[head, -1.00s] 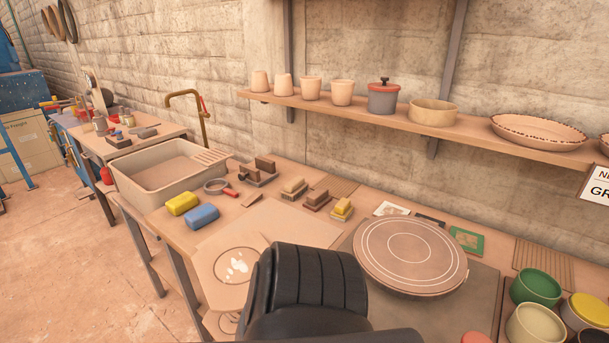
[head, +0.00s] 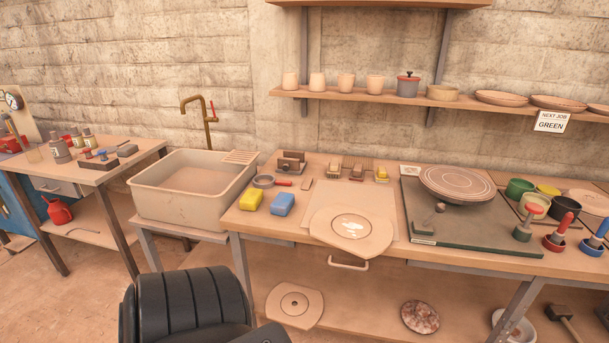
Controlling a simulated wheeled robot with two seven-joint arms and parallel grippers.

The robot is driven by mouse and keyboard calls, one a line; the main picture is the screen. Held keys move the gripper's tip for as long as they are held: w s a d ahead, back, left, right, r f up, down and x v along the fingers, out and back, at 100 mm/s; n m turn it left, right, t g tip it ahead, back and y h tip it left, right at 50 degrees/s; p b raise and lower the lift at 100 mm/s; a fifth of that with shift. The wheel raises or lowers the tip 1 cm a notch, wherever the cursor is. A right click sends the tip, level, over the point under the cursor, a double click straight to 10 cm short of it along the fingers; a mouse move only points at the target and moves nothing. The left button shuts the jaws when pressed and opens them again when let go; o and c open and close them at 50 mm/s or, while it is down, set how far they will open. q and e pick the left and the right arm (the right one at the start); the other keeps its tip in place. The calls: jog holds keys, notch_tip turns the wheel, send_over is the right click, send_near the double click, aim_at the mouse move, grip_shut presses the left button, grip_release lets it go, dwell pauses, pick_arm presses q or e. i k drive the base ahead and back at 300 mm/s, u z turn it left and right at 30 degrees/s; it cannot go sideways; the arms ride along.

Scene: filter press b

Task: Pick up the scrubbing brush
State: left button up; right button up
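Several small blocks stand in a row at the back of the workbench in the head view. They are a dark brown block piece (head: 291,162), two brown, brush-like blocks (head: 335,169) (head: 358,171), and a yellow-topped block (head: 381,174). They are too small for me to tell for certain which is the scrubbing brush. Nothing is touching them. A black ribbed part of my own arm shows at the lower left, well away from the row. Neither gripper's fingers are in view.
A yellow sponge (head: 251,200) and a blue sponge (head: 282,204) lie in front of the row. A sink (head: 190,207) stands left. A round disc (head: 457,184), glaze pots (head: 520,188) and handled tools (head: 527,222) are right. A shelf (head: 380,99) of pots hangs above.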

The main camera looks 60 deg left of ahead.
aim_at(334, 166)
jog(key=u, duration=0.85)
